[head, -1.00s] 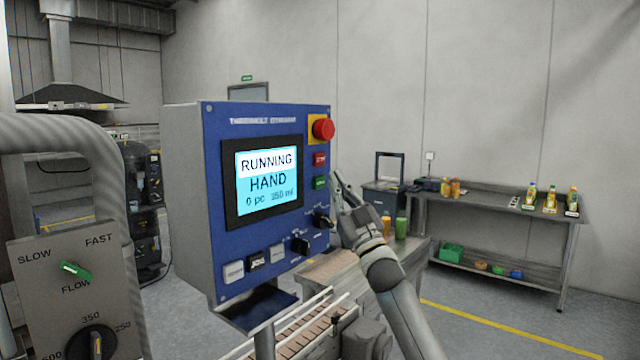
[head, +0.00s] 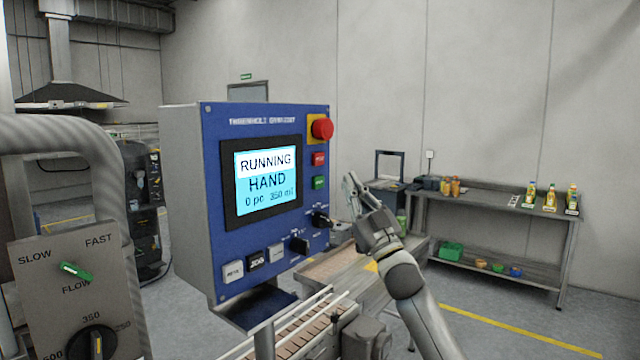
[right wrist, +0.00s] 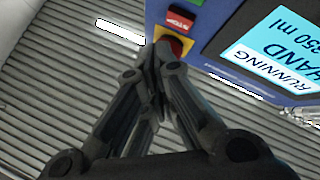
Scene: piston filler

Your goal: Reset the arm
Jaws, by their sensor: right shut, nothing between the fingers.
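My right gripper (head: 350,184) is shut and empty, just right of the blue control panel (head: 215,170) and apart from it in the head view. In the right wrist view its closed fingers (right wrist: 158,52) meet in front of the panel's red button on its yellow plate. The panel's screen (head: 268,182) reads RUNNING, HAND, 0 pc, 350 ml. A red emergency button (head: 323,129), a red key (head: 319,159) and a green key (head: 319,183) line the panel's right side. Black selector knobs (head: 299,246) sit lower down. My left gripper is not in view.
A conveyor (head: 300,330) runs below the panel. At left stands a plate with a green flow lever (head: 75,271) and a black volume dial (head: 94,342). A metal bench (head: 480,206) with bottles stands at the back right. Open floor lies in front of it.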

